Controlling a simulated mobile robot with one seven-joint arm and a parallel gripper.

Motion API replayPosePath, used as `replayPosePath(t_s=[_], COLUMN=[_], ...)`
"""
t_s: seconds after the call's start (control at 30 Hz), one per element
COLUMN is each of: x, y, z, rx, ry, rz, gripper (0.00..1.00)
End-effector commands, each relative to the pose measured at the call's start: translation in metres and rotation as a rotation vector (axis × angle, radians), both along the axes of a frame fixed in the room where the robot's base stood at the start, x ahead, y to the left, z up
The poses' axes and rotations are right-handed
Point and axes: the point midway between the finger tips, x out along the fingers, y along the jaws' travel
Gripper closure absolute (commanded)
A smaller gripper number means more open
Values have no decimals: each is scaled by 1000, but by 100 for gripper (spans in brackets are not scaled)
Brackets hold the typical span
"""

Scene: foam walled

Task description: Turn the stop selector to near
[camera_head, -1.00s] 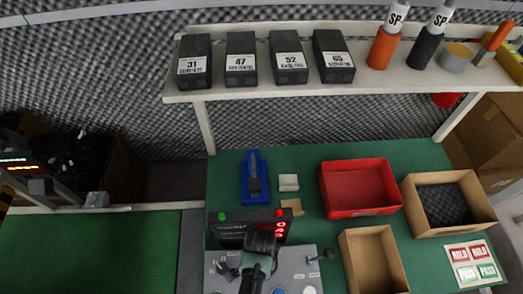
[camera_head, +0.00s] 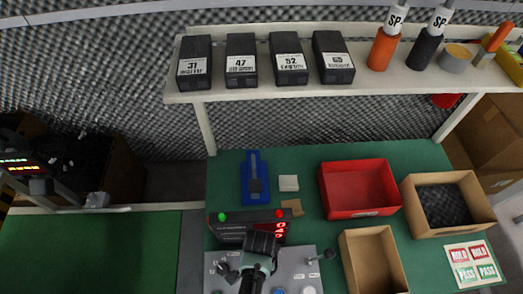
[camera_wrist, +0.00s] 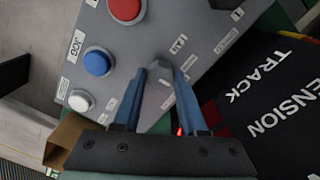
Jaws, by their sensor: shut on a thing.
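The stop selector appears to be the grey knob (camera_wrist: 158,72) on the grey control panel (camera_wrist: 210,40) in the wrist view. My gripper (camera_wrist: 157,84) is shut on this knob, one blue finger on each side. Small labels stand beside the knob; they are too blurred to read surely, so I cannot tell its setting. In the head view my gripper (camera_head: 260,246) is over the panel (camera_head: 298,262), in front of the black display box (camera_head: 235,228), and hides the knob.
Red (camera_wrist: 126,8), blue (camera_wrist: 97,62) and white (camera_wrist: 80,101) buttons lie left of the knob. A cardboard box (camera_head: 350,240) is right of the panel, with a red bin (camera_head: 330,205) behind.

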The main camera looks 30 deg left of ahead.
Motion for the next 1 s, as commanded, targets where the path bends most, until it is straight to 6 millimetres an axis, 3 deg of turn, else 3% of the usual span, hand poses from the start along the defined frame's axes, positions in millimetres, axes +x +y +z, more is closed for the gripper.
replayPosePath(t_s=[0.7,1.0], x=[-1,-1], y=[0,0], z=[1,0], rx=[-2,-2], ry=[1,1], rz=[540,688], gripper=[100,100])
